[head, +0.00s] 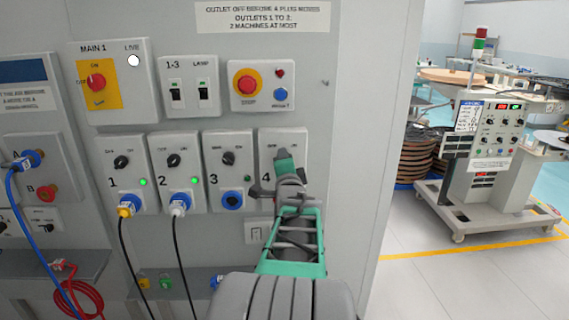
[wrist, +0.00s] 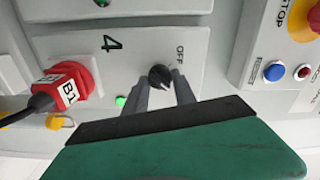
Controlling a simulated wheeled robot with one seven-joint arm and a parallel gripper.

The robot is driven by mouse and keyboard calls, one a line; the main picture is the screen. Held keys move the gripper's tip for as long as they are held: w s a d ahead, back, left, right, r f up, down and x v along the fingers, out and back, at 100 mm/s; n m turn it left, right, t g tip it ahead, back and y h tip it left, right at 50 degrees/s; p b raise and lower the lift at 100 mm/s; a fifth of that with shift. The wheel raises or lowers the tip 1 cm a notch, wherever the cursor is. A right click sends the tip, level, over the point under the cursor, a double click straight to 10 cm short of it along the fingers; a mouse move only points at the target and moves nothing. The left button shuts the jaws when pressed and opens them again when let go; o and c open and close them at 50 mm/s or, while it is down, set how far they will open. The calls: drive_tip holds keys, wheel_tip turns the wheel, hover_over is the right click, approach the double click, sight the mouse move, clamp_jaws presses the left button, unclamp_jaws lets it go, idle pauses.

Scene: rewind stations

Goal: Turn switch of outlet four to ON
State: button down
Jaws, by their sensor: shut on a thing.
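The outlet four panel (head: 268,140) is at the right end of the outlet row in the head view. Its black rotary switch (wrist: 160,75) shows in the wrist view, with OFF printed beside it; the ON side is hidden. My gripper (wrist: 163,84) has one finger on each side of the switch and is shut on it. A small pale mark on the switch points towards the gripper body. The green lamp (wrist: 120,101) by the switch looks lit. A red plug marked B1 (wrist: 65,87) sits in outlet four's socket. In the head view my gripper (head: 284,160) covers the switch.
Outlets one (head: 120,170), two (head: 178,168) and three (head: 228,165) stand to the left; one and two have plugs and lit green lamps. A stop button panel (head: 262,88) is above.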

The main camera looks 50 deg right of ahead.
drive_tip(key=c, duration=1)
unclamp_jaws()
drive_tip(key=v, duration=0.7)
drive_tip(key=shift+s+a+b, duration=0.25)
drive_tip(key=shift+s+b, duration=0.05)
drive_tip(key=shift+b, duration=0.1)
